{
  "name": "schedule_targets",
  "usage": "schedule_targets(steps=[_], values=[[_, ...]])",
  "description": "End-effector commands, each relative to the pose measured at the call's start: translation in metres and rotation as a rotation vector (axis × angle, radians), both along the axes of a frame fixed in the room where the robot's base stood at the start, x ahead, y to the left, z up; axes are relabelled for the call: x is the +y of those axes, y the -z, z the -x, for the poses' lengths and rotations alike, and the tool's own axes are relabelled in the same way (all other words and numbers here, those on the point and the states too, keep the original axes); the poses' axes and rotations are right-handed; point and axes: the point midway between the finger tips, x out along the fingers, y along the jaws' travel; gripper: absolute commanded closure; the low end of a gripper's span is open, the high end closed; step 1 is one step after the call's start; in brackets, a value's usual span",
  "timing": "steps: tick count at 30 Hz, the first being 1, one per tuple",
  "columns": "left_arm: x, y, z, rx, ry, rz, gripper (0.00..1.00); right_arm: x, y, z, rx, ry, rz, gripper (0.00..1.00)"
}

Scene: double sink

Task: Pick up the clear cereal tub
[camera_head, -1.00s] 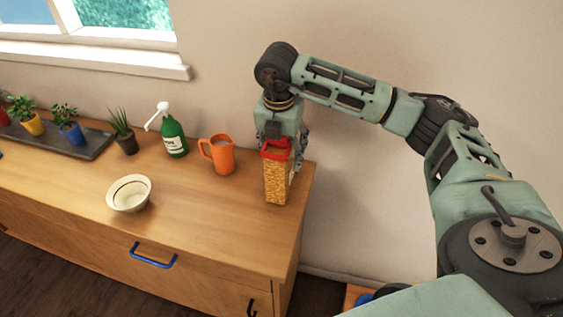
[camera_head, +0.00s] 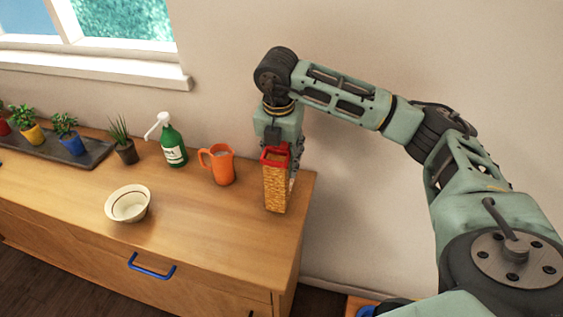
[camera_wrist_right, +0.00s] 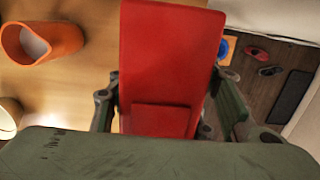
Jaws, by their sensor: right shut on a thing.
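The clear cereal tub (camera_head: 275,188) is a tall upright box full of golden cereal with a red lid. It is near the right end of the wooden counter. I cannot tell whether its base touches the counter. My right gripper (camera_head: 281,160) comes down from above and is shut on the tub near its top. In the right wrist view the red lid (camera_wrist_right: 168,65) fills the middle, with a finger on either side. The fingertips are partly hidden. My left gripper is not in view.
An orange jug (camera_head: 220,165) stands close to the left of the tub. A green pump bottle (camera_head: 173,147), a cream bowl (camera_head: 122,212) and potted plants (camera_head: 68,138) on a dark tray (camera_head: 95,157) are further left. The wall is behind; the counter (camera_head: 215,225) is bare in front.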

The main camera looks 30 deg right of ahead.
Motion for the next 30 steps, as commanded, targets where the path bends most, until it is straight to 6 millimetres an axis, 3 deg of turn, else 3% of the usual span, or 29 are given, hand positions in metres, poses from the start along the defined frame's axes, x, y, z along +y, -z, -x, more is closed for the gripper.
schedule_targets(steps=[5, 11, 16, 22, 30], values=[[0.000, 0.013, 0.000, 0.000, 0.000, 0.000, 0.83, 0.001, -0.029, -0.002, -0.010, -0.001, -0.002, 0.97], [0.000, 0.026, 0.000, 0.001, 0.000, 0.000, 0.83, 0.003, -0.054, 0.044, -0.009, -0.003, 0.002, 0.97], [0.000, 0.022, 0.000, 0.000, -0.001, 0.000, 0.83, 0.005, -0.081, 0.080, -0.010, -0.001, 0.004, 0.97], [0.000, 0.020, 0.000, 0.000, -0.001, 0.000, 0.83, 0.008, -0.096, 0.107, -0.006, 0.000, 0.001, 0.97], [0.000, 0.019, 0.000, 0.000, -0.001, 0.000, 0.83, 0.009, -0.100, 0.116, -0.003, 0.001, 0.000, 0.97]])
